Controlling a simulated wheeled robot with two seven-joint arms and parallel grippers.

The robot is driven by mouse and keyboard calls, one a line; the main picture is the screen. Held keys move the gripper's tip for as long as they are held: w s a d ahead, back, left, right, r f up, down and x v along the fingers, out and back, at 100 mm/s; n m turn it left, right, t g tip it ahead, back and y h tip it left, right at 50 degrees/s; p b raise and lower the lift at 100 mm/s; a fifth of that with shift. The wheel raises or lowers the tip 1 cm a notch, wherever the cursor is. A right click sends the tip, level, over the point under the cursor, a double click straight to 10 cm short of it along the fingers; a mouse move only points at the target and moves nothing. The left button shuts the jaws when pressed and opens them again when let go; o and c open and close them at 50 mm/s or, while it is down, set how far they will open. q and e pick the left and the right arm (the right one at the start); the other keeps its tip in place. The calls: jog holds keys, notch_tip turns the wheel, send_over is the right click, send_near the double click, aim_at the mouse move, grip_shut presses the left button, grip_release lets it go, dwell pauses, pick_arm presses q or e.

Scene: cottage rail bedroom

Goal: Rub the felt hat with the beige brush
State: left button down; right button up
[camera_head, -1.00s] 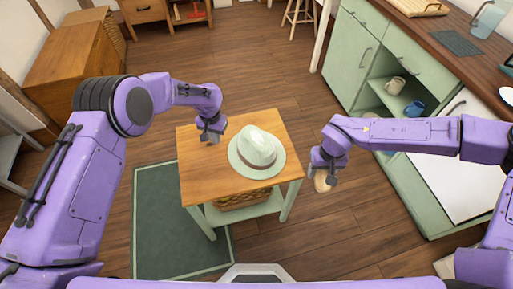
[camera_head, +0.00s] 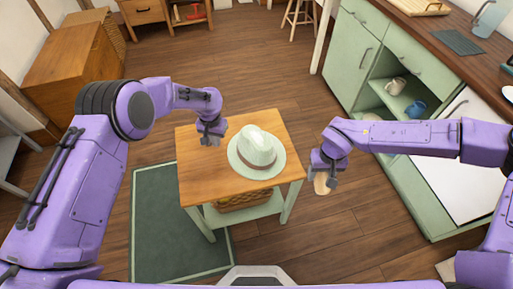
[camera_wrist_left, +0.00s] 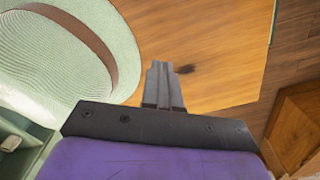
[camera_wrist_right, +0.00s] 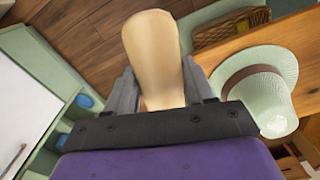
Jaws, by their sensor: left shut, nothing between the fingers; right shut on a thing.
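The felt hat (camera_head: 257,148) is pale green with a brown band. It sits upright on the wooden top of a small table, brim down. It also shows in the left wrist view (camera_wrist_left: 60,60) and the right wrist view (camera_wrist_right: 262,88). My right gripper (camera_head: 327,178) is shut on the beige brush (camera_wrist_right: 153,55) and holds it in the air to the right of the table, apart from the hat. The brush's bristles cannot be made out. My left gripper (camera_head: 211,139) is shut and empty over the tabletop, left of the hat; its closed fingers (camera_wrist_left: 163,88) show in its wrist view.
The small table (camera_head: 205,180) has a lower shelf with a wicker basket (camera_head: 240,202). A green mat (camera_head: 170,225) lies beside it. A green cabinet with a counter (camera_head: 350,50) stands at the right. The floor behind the table is clear.

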dwell(0.5)
pick_arm(q)
jog(key=shift+f, duration=0.1)
pick_arm(e)
jog(key=w+a+r+m, duration=0.1)
jog(key=w+a+r, duration=0.1)
jog(key=a, duration=0.3)
jog(key=w+a+r+m, duration=0.1)
jog(key=w+a+r, duration=0.1)
jog(key=w+a, duration=0.3)
jog(key=w+a+r+m, duration=0.2)
jog(key=w+a+r, duration=0.1)
jog(key=a, duration=0.2)
jog(key=shift+w+a, duration=0.25)
jog(key=shift+w, duration=0.1)
notch_tip(320, 180, up, 2)
jog(key=w+a+m, duration=0.2)
jog(key=m, duration=0.3)
send_over(265, 146)
jog(key=shift+f, duration=2.9)
jog(key=shift+f, duration=1)
